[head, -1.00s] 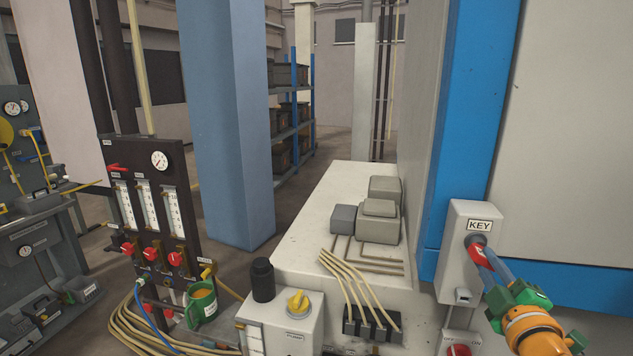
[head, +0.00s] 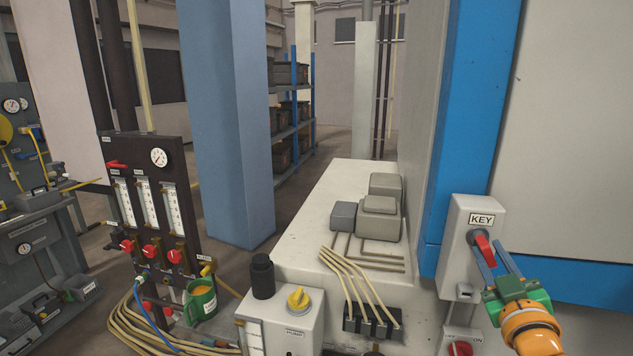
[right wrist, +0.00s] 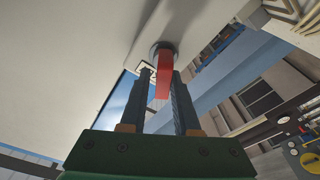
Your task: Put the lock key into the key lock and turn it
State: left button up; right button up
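The red lock key (head: 483,246) sits in the round key lock (head: 474,236) on the grey box (head: 460,262) labelled KEY. In the right wrist view the red key (right wrist: 164,80) sticks out of the dark round lock (right wrist: 163,50). My right gripper (head: 487,251) is at the key, one blue finger on each side of it. The fingers stand apart, and the gripper looks open around the key. In the right wrist view the fingers (right wrist: 165,85) flank the key. How far the key is inserted is hidden. My left gripper is not in view.
A blue machine frame (head: 460,130) stands behind the KEY box. A box with a red knob (head: 461,348) is just below. A grey box with a yellow knob (head: 298,299), a green mug (head: 201,299) and a gauge panel (head: 150,200) stand to the left.

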jog(key=o, duration=0.3)
jog(key=shift+w+f, duration=0.2)
jog(key=shift+f, duration=0.05)
jog(key=r+v, duration=0.1)
jog(key=v, duration=0.8)
jog(key=shift+a, duration=0.15)
jog(key=shift+f, duration=0.1)
